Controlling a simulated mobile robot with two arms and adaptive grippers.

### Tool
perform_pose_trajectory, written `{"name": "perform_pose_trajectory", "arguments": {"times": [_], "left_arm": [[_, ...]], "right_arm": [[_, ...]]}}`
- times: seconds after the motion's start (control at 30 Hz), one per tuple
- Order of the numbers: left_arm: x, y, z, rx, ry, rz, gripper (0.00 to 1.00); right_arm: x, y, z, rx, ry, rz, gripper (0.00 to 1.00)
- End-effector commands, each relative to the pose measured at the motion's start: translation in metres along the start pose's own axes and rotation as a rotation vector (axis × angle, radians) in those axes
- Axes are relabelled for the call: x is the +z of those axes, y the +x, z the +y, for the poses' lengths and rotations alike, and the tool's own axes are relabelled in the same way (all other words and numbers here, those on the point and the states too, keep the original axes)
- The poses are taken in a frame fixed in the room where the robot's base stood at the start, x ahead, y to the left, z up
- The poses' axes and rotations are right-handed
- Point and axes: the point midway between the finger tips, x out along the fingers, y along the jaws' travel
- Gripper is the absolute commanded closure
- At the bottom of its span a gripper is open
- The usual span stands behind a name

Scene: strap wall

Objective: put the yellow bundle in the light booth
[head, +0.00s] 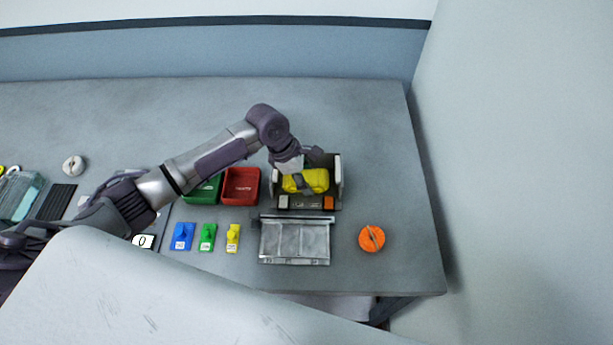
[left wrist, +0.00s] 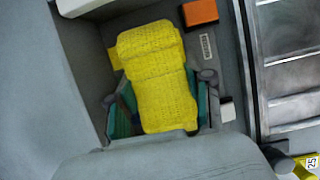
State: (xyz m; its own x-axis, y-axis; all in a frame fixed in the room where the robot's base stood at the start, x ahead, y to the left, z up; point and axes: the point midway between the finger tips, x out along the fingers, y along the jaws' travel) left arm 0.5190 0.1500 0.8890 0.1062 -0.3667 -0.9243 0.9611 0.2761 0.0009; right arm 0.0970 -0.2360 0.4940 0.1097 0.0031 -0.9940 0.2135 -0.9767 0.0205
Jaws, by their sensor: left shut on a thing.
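The yellow bundle (head: 314,181) is a rolled knitted piece inside the light booth (head: 339,172), seen from above in the head view. The booth is a box with pale side walls and an open top; an orange block and a white block show along its front edge. My left gripper (head: 301,183) is shut on the bundle, one finger crossing it. In the left wrist view the bundle (left wrist: 157,75) lies between the teal-padded fingers, within the booth's grey interior (left wrist: 85,50). Whether it touches the floor I cannot tell. My right gripper is not in view.
A grey panelled flap (head: 295,241) lies in front of the booth. A red tray (head: 241,187) and a green tray (head: 203,190) stand left of it. Blue (head: 182,236), green (head: 207,237) and yellow (head: 233,238) tagged pieces lie in front. An orange coil (head: 371,239) lies right.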

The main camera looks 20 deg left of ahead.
Motion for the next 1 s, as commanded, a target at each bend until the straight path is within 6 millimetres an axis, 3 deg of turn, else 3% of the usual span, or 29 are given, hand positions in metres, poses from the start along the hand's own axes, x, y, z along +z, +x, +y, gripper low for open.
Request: {"name": "perform_pose_trajectory", "arguments": {"times": [0.13, 0.17, 0.3, 0.67, 0.77, 1.0], "left_arm": [[0.0, 0.001, 0.0, 0.0, -0.001, 0.0, 0.84], [0.0, 0.001, 0.0, 0.0, 0.0, 0.0, 0.44], [0.0, 0.001, 0.0, 0.0, 0.0, 0.0, 0.24], [0.0, -0.003, 0.001, 0.001, 0.0, -0.001, 0.24], [0.0, -0.015, 0.001, 0.002, -0.001, -0.002, 0.24], [0.0, -0.065, 0.001, 0.005, 0.001, 0.0, 0.24]], "right_arm": [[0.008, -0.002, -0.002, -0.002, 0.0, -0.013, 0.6], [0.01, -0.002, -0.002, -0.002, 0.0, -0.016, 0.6], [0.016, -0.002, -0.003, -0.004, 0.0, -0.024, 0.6], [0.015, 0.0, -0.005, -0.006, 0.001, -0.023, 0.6], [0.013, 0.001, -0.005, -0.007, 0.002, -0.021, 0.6], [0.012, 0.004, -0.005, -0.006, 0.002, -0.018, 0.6]]}}
